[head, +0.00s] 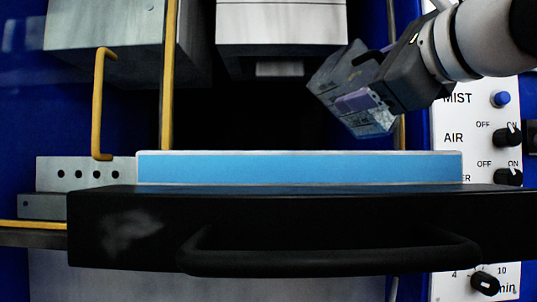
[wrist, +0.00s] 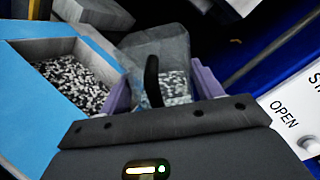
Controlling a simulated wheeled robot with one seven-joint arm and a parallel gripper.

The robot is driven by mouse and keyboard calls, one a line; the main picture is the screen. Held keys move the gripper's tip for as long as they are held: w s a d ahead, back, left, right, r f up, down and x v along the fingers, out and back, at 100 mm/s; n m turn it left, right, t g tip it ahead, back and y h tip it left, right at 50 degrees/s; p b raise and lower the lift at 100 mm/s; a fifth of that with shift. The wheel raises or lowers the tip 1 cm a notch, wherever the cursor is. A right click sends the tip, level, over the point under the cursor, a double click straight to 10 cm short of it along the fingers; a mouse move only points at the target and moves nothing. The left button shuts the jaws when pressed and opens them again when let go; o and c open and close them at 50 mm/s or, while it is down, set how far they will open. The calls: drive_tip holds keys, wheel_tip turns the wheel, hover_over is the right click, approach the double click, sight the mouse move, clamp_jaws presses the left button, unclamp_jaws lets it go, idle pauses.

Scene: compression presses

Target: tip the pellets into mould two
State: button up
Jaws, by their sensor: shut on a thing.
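My gripper (head: 358,101), with purple fingers, is shut on a clear cup (head: 334,78) at the upper right of the head view, above and behind the blue mould block (head: 300,169). The cup is tilted. In the wrist view the cup (wrist: 150,42) sits between the purple fingers, with black and white pellets (wrist: 176,86) visible in it. A black curved piece (wrist: 152,82) stands in front of it. Left of the cup, a cavity in the blue block (wrist: 28,110) holds many pellets (wrist: 75,82). No mould number is readable, and the block's front wall hides the cavities in the head view.
A black drawer front with a bar handle (head: 330,262) runs across the foreground. Grey press blocks (head: 281,22) hang above, with yellow rods (head: 168,80) at the left. A white control panel (head: 470,140) with knobs stands close on the right, below my arm.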

sight(352, 50)
drive_tip(key=shift+f+n, duration=0.15)
drive_tip(key=shift+n, duration=0.25)
drive_tip(key=shift+a+r+n, duration=0.1)
drive_tip(key=shift+r+n, duration=0.35)
drive_tip(key=shift+n, duration=0.45)
drive_tip(key=shift+a+r+n, duration=0.1)
drive_tip(key=shift+r+n, duration=0.35)
drive_tip(key=shift+n, duration=0.45)
idle(0.5)
drive_tip(key=shift+s+a+r+n, duration=0.25)
drive_tip(key=shift+a+r+n, duration=0.1)
drive_tip(key=shift+a+n, duration=0.4)
idle(0.4)
drive_tip(key=shift+s+a+r+n, duration=0.15)
drive_tip(key=shift+r+n, duration=0.15)
drive_tip(key=shift+n, duration=0.5)
drive_tip(key=shift+a+r+n, duration=0.15)
drive_tip(key=shift+r+n, duration=0.15)
drive_tip(key=shift+n, duration=0.45)
idle(0.4)
drive_tip(key=shift+s+a+r+n, duration=0.1)
drive_tip(key=shift+a+r+n, duration=0.15)
drive_tip(key=shift+n, duration=0.4)
drive_tip(key=shift+s+a+r+n, duration=0.15)
drive_tip(key=shift+a+n, duration=0.1)
drive_tip(key=shift+n, duration=0.4)
idle(0.9)
